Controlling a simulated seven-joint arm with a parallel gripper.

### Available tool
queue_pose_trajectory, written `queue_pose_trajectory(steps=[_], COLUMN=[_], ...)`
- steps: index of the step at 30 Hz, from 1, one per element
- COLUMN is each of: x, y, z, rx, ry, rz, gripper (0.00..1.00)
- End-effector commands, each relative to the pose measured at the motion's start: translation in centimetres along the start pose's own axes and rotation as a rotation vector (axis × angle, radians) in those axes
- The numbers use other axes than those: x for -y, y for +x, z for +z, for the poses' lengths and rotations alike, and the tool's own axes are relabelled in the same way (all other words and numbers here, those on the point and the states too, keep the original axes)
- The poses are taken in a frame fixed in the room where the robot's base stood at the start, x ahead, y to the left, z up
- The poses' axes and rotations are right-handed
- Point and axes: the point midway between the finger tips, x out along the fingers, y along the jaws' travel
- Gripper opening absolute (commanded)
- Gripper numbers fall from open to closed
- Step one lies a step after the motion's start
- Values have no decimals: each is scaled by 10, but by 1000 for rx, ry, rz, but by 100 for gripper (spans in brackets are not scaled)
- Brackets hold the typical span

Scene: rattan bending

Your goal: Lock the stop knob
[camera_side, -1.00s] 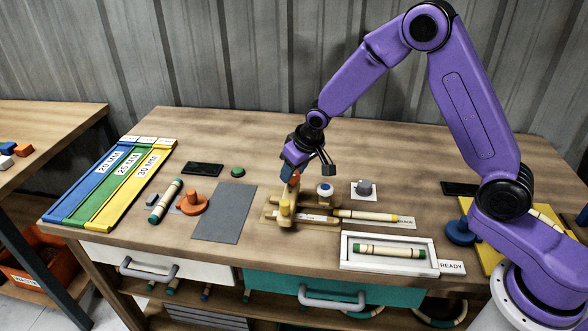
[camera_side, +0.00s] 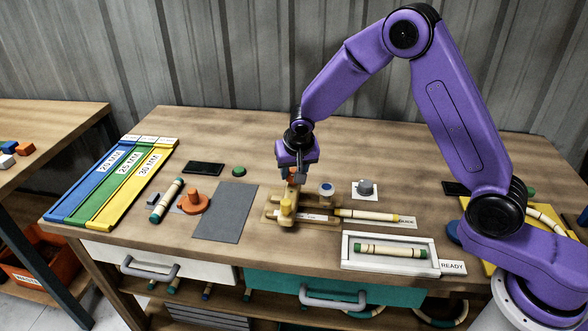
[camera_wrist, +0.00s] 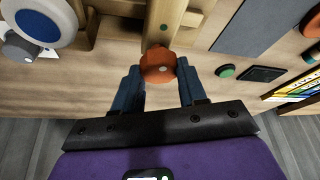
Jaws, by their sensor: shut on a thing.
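An orange knob (camera_wrist: 158,66) sits at the end of a wooden bar on the wooden bending fixture (camera_side: 272,215). In the wrist view, the two blue fingers of my gripper (camera_wrist: 159,80) stand on either side of it, and my gripper is shut on it. In the side view, my gripper (camera_side: 296,176) points down at the fixture's back end and mostly hides the knob. A yellow peg (camera_side: 287,206) stands at the fixture's front left.
A white tray (camera_side: 346,258) with a rattan stick lies in front. A grey mat (camera_side: 225,212) and an orange handled piece (camera_side: 193,202) lie left. Table behind is mostly clear.

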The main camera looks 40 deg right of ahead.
Motion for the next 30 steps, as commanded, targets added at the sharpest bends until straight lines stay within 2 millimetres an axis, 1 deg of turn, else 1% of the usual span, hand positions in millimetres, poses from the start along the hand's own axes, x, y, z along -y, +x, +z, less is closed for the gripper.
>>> queue_pose_trajectory(steps=[1,14,15,17,26,30], x=[2,2,2,2,1,1], y=[-1,0,0,0,-1,-8], z=[1,1,1,1,0,-1], rx=[-1,0,0,0,0,-2], ry=[3,11,11,12,12,14], rz=[-1,1,1,1,3,2], gripper=[11,11,48,67,67,67])
